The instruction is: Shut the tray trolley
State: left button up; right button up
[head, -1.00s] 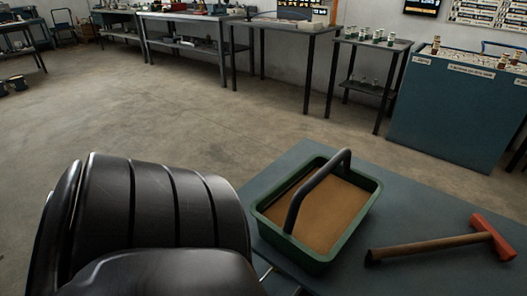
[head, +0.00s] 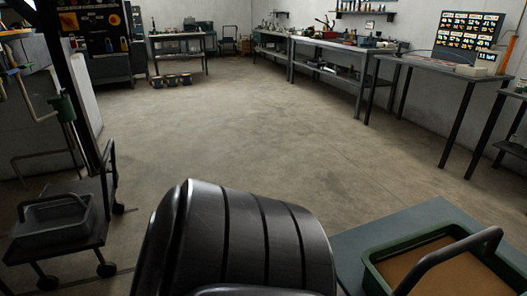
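A dark wheeled trolley (head: 92,188) stands at the left edge of the head view, with casters on the floor. A dark grey tray (head: 55,222) with a raised handle sits on its low deck. The frames do not show clearly whether the trolley is open or shut. At lower right, a green carrier tray (head: 372,272) with a dark handle and a brown inside stands on a blue-grey top (head: 400,222); both are cut off by the frame. Neither of my grippers is in view.
The concrete floor (head: 230,125) is clear through the middle. Workbenches (head: 345,44) and a table (head: 430,65) with a display board line the back and right. Pipes (head: 45,115) run above the trolley.

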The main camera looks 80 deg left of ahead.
aim_at(104, 188)
jog(key=u, duration=3.45)
